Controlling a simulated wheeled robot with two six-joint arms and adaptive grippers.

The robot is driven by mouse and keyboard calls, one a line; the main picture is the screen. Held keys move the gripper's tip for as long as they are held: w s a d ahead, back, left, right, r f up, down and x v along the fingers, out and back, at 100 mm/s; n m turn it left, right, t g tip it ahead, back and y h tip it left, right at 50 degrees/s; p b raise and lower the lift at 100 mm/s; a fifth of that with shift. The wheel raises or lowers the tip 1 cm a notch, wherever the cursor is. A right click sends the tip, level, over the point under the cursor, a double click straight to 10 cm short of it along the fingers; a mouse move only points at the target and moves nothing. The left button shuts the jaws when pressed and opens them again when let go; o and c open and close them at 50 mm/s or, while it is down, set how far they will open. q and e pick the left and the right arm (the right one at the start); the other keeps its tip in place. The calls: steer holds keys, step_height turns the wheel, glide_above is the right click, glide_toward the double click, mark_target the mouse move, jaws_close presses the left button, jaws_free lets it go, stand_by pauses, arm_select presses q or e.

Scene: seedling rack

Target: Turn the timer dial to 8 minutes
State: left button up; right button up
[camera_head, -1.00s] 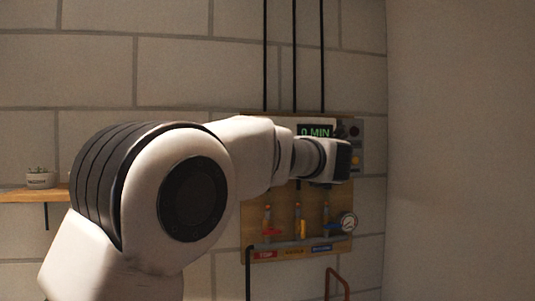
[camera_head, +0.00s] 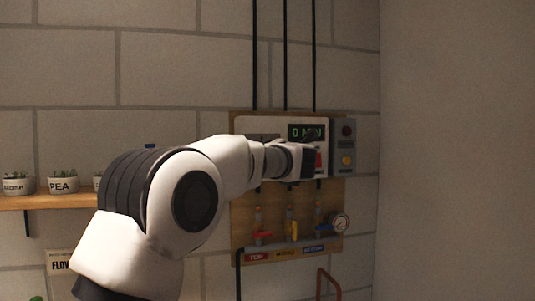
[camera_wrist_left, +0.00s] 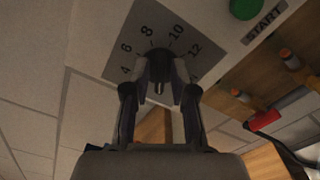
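The timer dial (camera_wrist_left: 158,57) is a dark knob on a grey plate (camera_wrist_left: 197,27) marked 4, 6, 8, 10 and 12 in the left wrist view. My left gripper (camera_wrist_left: 160,74) points at it, its two fingers apart on either side of the knob. I cannot tell whether they touch it. In the head view my left gripper (camera_head: 308,162) is in front of the white timer panel (camera_head: 255,127) and hides part of it. The green display (camera_head: 307,132) reads 0 MIN. My right gripper is not in view.
A green button (camera_wrist_left: 243,8) sits by the START label (camera_wrist_left: 264,24). A grey box (camera_head: 347,145) with red and yellow lamps is at the panel's right. A shelf (camera_head: 45,202) with labelled pots is at left.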

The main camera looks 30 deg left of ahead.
arm_select(q)
jaws_close()
steer(key=shift+s+a+f+m+p, duration=0.1)
steer(key=shift+m+p, duration=3.6)
steer(key=shift+m, duration=1.55)
steer(key=shift+s+a+r+m+p, duration=0.1)
steer(key=shift+m+p, duration=3.65)
steer(key=shift+m, duration=1.55)
steer(key=shift+s+a+f+m+p, duration=0.1)
steer(key=shift+m+p, duration=3.6)
steer(key=shift+m, duration=1.55)
